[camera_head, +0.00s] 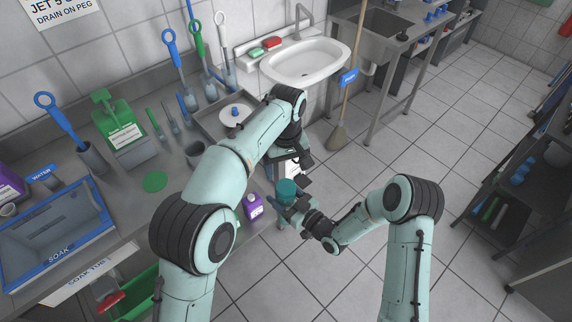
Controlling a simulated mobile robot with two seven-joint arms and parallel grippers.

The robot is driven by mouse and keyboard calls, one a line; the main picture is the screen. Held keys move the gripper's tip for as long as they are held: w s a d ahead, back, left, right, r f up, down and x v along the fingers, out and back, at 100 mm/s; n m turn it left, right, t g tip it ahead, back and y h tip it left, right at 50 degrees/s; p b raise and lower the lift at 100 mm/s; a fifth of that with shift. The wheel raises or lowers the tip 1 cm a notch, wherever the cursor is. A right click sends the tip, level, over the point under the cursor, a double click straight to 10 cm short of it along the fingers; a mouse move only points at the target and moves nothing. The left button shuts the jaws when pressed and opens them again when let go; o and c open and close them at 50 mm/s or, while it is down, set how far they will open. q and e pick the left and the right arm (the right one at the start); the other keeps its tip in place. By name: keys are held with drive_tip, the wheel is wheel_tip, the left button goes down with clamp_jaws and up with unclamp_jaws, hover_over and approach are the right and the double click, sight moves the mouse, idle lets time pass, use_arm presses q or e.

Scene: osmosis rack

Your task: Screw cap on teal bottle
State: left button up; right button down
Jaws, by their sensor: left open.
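The teal bottle (286,211) is upright in front of the counter edge, in the fingers of my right gripper (288,205), which appear shut around its middle. A darker teal cylinder, which looks like the cap (286,188), is at the bottle's top. I cannot tell whether it is screwed tight. My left gripper (290,178) is open and points down just above and behind the cap. Its fingers are partly hidden and small, and I cannot tell whether they touch the cap.
A purple bottle (253,206) stands at the counter edge, left of the teal bottle. A grey tray (206,123) with a white disc lies behind my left arm. A blue-rimmed soak tub (62,265) is at left.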

sight(286, 186)
idle(0.3)
use_arm(q)
wheel_tip(286, 186, down, 8)
drive_tip(key=shift+f, duration=0.1)
idle(0.5)
drive_tip(key=c, duration=1.1)
drive_tip(key=m, duration=0.8)
drive_tip(key=o, duration=1.2)
